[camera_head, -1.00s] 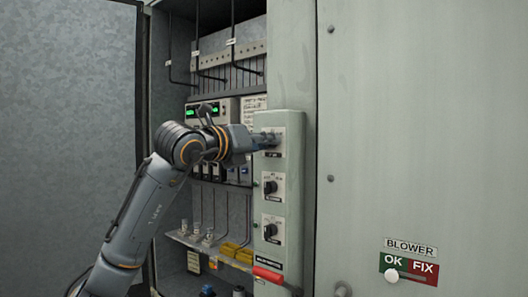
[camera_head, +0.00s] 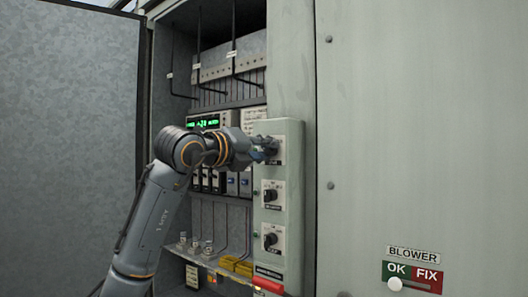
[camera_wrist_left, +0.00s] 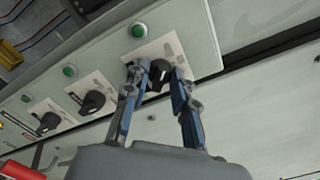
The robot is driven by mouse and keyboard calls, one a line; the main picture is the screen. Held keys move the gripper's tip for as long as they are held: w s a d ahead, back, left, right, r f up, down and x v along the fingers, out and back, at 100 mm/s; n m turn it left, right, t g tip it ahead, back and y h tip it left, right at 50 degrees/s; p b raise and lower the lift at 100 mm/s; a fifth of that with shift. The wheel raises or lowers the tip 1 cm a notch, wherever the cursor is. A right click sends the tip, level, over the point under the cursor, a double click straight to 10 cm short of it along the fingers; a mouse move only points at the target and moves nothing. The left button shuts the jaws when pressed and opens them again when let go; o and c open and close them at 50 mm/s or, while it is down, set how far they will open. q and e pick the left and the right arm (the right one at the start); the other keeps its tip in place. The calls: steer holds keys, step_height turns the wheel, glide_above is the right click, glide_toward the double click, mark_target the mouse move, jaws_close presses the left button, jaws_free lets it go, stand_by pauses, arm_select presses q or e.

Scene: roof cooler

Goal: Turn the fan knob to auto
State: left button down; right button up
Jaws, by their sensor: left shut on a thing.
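The fan knob (camera_wrist_left: 159,74) is the black rotary knob on the top plate of a narrow grey-green control panel (camera_head: 293,215). My left gripper (camera_head: 268,147) is at this top plate, with its arm coming in from the left. In the left wrist view the two blue-grey fingers of the left gripper (camera_wrist_left: 160,80) stand on either side of the knob and are shut on it. The plate's lettering is mostly hidden or too small to read in both views. My right gripper is not in view.
Two more black knobs, a middle one (camera_head: 270,195) and a lower one (camera_head: 270,239), sit below on the same panel. A red handle (camera_head: 267,285) is under them. The open cabinet door (camera_head: 70,150) stands at left. A blower OK/FIX sign (camera_head: 412,274) is at right.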

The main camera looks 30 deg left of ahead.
arm_select(q)
steer(key=shift+r, duration=0.1)
steer(key=c, duration=1.1)
jaws_free()
steer(key=s, duration=0.8)
steer(key=s+a, duration=0.1)
steer(key=s, duration=0.3)
